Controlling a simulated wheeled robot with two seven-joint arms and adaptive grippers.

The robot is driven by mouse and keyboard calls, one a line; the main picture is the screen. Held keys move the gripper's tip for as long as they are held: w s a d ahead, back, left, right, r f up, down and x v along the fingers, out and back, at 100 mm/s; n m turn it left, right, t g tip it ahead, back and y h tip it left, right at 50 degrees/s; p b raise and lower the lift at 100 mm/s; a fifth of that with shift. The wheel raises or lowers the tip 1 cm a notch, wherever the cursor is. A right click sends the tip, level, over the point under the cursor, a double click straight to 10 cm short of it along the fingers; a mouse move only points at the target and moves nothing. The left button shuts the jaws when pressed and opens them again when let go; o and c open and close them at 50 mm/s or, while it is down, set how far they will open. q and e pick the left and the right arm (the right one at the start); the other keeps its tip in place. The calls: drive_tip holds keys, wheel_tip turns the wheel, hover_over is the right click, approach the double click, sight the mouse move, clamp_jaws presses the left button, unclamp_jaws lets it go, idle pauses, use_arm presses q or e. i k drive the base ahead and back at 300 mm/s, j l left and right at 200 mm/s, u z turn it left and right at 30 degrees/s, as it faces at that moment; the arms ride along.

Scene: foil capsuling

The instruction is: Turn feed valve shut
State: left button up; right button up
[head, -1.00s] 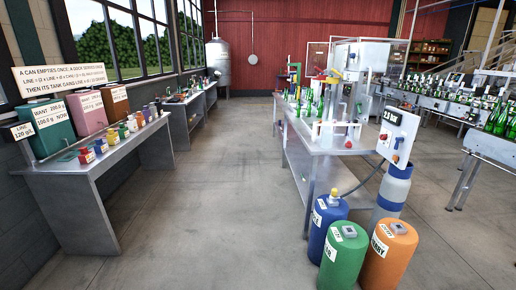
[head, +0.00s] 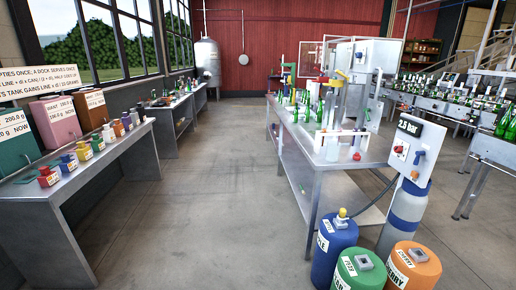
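No part is labelled as the feed valve, so I cannot tell which one it is. A control box (head: 413,137) showing "2.5 bar" stands above the right bench, with a blue handle (head: 419,157) and a red knob (head: 398,149) on its face. A yellow lever (head: 341,74) sits on top of the bench machine. A yellow-capped fitting (head: 342,216) is on the blue keg (head: 331,255). These valve-like parts are too small to tell open or shut. Neither of my grippers is in view.
Green (head: 350,277) and orange (head: 413,272) kegs and a grey-blue cylinder (head: 405,218) stand at the right bench's (head: 350,170) near end. A dark hose (head: 378,202) runs there. The left bench (head: 70,190) holds tanks and small cans. The floor (head: 215,200) between benches is clear.

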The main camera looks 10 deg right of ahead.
sight(366, 111)
drive_tip(key=i, duration=0.8)
drive_tip(key=i+j+z, duration=0.25)
drive_tip(key=i, duration=0.5)
drive_tip(key=i+z, duration=0.4)
drive_tip(key=i+j+z, duration=0.15)
drive_tip(key=z, duration=0.3)
drive_tip(key=i+j+z, duration=0.15)
drive_tip(key=z, duration=0.3)
drive_tip(key=i+j+z, duration=0.25)
drive_tip(key=z, duration=0.2)
drive_tip(key=i+j+z, duration=0.3)
drive_tip(key=z, duration=0.15)
drive_tip(key=i+j+z, duration=0.15)
drive_tip(key=j+z, duration=0.25)
